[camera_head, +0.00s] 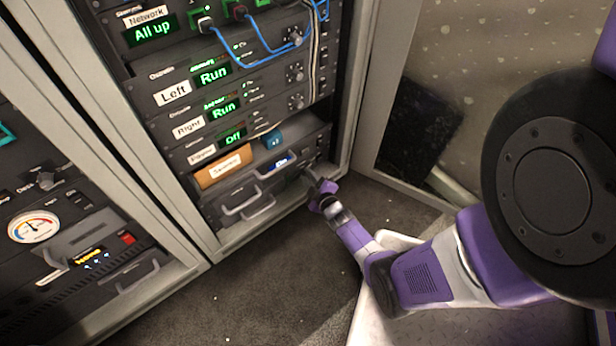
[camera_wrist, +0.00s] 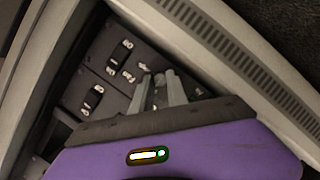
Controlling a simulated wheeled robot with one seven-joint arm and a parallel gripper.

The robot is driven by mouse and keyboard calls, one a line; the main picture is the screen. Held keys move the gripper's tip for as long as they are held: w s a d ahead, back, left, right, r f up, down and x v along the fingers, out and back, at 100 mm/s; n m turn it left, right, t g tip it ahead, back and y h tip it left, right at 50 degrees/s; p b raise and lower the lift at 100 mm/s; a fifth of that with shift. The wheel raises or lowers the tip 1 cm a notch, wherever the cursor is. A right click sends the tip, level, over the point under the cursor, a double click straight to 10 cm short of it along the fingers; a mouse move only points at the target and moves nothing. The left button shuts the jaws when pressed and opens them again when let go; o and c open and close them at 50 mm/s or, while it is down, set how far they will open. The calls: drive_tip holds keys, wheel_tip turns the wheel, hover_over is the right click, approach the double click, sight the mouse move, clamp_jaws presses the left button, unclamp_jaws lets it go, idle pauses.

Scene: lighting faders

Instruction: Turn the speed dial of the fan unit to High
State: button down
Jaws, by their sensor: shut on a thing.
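My gripper (camera_head: 313,178) reaches low into the right-hand rack, at the right end of a dark unit with a small blue-lit display (camera_head: 280,162). In the wrist view, my gripper's two grey fingers (camera_wrist: 164,80) point at a dark front panel (camera_wrist: 92,52) and are close together on a small dark knob, taken as the speed dial. The fingers hide most of the dial, and its pointer and setting cannot be read.
Above are rack units labelled Network, Left and Right (camera_head: 188,127), with blue cables (camera_head: 258,62) at the top. An orange-brown box (camera_head: 222,167) and drawer handles (camera_head: 248,205) are left of my gripper. The rack's pale side frame (camera_head: 346,95) is close on the right. The floor in front is clear.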

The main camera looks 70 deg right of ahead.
drive_tip(key=shift+r+p, duration=0.1)
drive_tip(key=shift+p, duration=0.2)
drive_tip(key=shift+d+r+m+y+p, duration=0.1)
drive_tip(key=shift+m+y+p, duration=0.4)
drive_tip(key=shift+m+p, duration=0.65)
drive_tip(key=m+y, duration=0.1)
drive_tip(key=m+t+p, duration=0.1)
drive_tip(key=m, duration=0.1)
drive_tip(key=shift+s+d+y, duration=0.15)
drive_tip(key=shift+y, duration=0.25)
drive_tip(key=m+y, duration=0.1)
drive_tip(key=m, duration=0.1)
drive_tip(key=m+t+b, duration=0.1)
drive_tip(key=m, duration=0.1)
drive_tip(key=shift+s+d+f+t+y, duration=0.1)
drive_tip(key=shift+f+t+y, duration=0.2)
drive_tip(key=shift+f+y, duration=0.1)
drive_tip(key=shift+r+m+b, duration=0.1)
drive_tip(key=shift+m+b, duration=0.4)
drive_tip(key=shift+m, duration=0.05)
drive_tip(key=shift+m+t+y+b, duration=0.6)
drive_tip(key=shift+m+t+b, duration=0.1)
drive_tip(key=shift+m+b, duration=0.35)
drive_tip(key=c, duration=1.3)
unclamp_jaws()
